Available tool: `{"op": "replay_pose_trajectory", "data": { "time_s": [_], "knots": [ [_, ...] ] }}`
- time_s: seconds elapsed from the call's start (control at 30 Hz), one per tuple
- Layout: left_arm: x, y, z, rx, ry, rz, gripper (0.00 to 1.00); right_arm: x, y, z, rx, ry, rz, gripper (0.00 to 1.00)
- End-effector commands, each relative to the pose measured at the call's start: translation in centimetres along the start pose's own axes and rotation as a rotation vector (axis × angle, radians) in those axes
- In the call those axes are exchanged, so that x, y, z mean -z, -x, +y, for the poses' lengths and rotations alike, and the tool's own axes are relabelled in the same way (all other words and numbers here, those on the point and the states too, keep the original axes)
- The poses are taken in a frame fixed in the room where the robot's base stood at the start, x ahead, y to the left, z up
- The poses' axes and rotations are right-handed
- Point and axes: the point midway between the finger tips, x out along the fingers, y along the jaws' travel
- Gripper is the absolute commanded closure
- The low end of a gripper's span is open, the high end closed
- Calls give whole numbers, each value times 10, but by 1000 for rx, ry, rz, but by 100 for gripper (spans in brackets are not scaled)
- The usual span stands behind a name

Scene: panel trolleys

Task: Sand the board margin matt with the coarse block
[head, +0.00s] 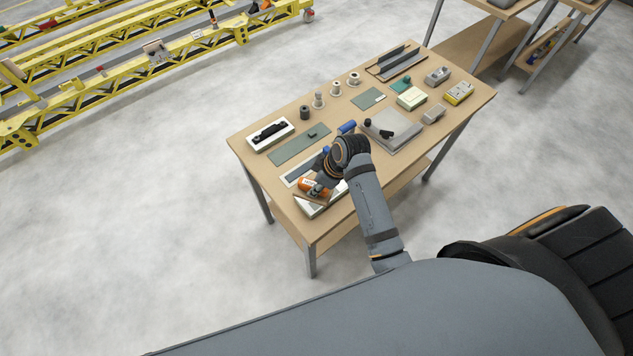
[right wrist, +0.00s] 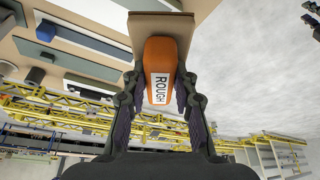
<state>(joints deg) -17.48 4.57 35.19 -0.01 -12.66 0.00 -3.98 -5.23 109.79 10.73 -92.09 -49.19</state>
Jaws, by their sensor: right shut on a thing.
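My right gripper (head: 324,181) is shut on an orange block (head: 312,185) low over the near left end of the table. In the right wrist view the orange block (right wrist: 160,62) reads "ROUGH" and sits between both fingers (right wrist: 160,95), with a tan plate (right wrist: 160,30) on its far end. A white tray (head: 312,209) shows beneath the block; whether they touch I cannot tell. A flat grey-green board (head: 288,151) lies at the left of the table, with a small dark piece on it; I cannot tell if it is the board to sand. My left gripper is out of view.
The wooden table (head: 245,150) also carries a white tray with a black tool (head: 270,133), a grey slab (head: 408,137), a blue roll (head: 347,127), several small jars and boxes. Yellow trolley frames (head: 120,75) stand at the back left. Open floor lies left of the table.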

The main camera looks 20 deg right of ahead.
Motion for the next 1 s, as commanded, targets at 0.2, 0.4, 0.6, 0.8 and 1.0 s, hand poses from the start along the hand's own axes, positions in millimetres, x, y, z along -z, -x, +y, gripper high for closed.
{"op": "replay_pose_trajectory", "data": {
  "time_s": [0.2, 0.4, 0.6, 0.8, 1.0],
  "knots": [
    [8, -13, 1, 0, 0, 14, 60, -10, -26, 0, 0, -1, 0, 100],
    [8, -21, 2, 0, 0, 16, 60, -18, -47, 0, 0, -1, 1, 100],
    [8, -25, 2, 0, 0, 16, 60, -24, -64, 0, 0, -1, 1, 100],
    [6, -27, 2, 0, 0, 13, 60, -27, -72, 0, -1, 0, 1, 100],
    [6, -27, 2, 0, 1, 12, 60, -28, -73, 0, -1, 0, 1, 100]
  ]
}}
